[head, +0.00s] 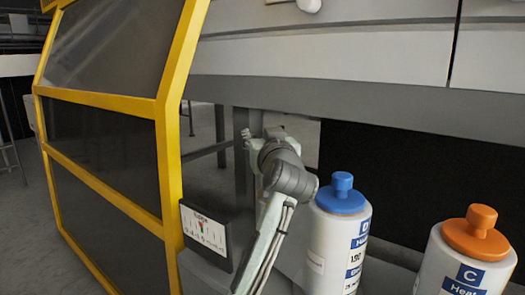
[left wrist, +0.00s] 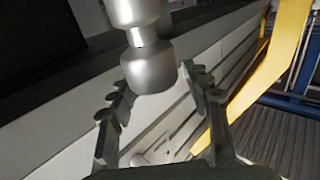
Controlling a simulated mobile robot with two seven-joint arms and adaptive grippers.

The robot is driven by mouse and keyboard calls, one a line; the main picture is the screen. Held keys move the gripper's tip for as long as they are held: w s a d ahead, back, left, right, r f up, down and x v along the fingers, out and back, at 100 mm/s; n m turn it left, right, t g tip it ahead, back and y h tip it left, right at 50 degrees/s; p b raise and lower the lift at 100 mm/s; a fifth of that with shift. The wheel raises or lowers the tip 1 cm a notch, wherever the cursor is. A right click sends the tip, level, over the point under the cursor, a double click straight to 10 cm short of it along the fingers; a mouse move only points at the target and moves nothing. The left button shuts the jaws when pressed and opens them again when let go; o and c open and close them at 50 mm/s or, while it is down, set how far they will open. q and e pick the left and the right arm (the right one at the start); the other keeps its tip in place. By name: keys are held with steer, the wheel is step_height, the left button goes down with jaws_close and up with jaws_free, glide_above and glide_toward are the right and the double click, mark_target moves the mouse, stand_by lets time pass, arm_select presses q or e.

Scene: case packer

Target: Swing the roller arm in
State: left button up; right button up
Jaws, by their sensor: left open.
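My left gripper (head: 248,137) is in the head view beside the yellow guard frame, under the pale machine ledge, partly hidden by its own wrist. In the left wrist view its two dark fingers (left wrist: 158,105) are spread wide and hold nothing. A shiny grey metal part (left wrist: 145,50) with a narrow neck and rounded end comes down from the top of that view, in front of the gap between the fingers. I cannot tell whether it is part of the roller arm, or whether it touches a finger. No roller arm shows clearly in the head view. My right gripper is not in view.
The yellow guard frame (head: 170,120) with dark panels stands close on the left. A gauge panel (head: 205,235) is at its foot. A blue-capped bottle (head: 340,240) and an orange-capped bottle (head: 465,265) stand at lower right. The pale machine body (head: 330,55) spans the top.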

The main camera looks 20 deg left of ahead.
arm_select(q)
step_height(320, 180, up, 6)
stand_by(0.6)
